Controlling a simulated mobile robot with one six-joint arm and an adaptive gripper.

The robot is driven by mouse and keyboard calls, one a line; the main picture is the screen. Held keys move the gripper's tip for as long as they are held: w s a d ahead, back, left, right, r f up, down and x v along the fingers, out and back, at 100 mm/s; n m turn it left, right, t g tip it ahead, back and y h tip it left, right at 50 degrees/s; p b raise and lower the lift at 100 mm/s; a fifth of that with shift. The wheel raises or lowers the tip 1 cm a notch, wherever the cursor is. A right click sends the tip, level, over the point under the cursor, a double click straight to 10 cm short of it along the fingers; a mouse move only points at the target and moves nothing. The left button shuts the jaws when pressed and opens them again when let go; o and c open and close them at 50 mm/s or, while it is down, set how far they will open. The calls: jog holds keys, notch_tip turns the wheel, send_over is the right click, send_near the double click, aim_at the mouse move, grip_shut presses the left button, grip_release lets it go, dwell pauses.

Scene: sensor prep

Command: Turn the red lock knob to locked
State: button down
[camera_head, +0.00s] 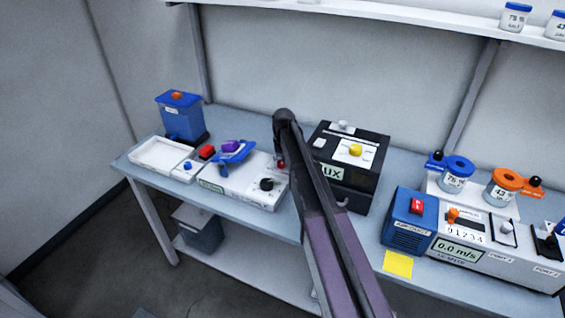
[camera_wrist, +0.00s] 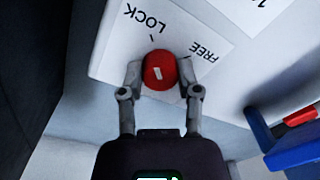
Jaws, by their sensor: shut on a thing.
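The red lock knob (camera_wrist: 159,70) sits on a white panel (camera_wrist: 115,62) in the wrist view. A small white mark on its face runs roughly up and down the picture, tilted slightly. The LOCK label is above it and to the left; the FREE label is to its right. Both read upside down. My gripper (camera_wrist: 159,78) has one finger on each side of the knob and is shut on it. In the head view, the knob (camera_head: 281,164) shows as a small red spot on the right of the white instrument (camera_head: 225,186), beside my arm, which hides most of my gripper.
A black LUX box (camera_head: 358,188) stands close to the right of my arm. A blue tray-like part with a purple piece (camera_head: 231,146) on it and a black knob (camera_head: 266,184) are on the white instrument. A blue box (camera_head: 409,222) stands further right.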

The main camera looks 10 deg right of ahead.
jog(key=shift+s, duration=0.2)
jog(key=shift+c, duration=1.5)
grip_release()
jog(key=shift+w, duration=0.1)
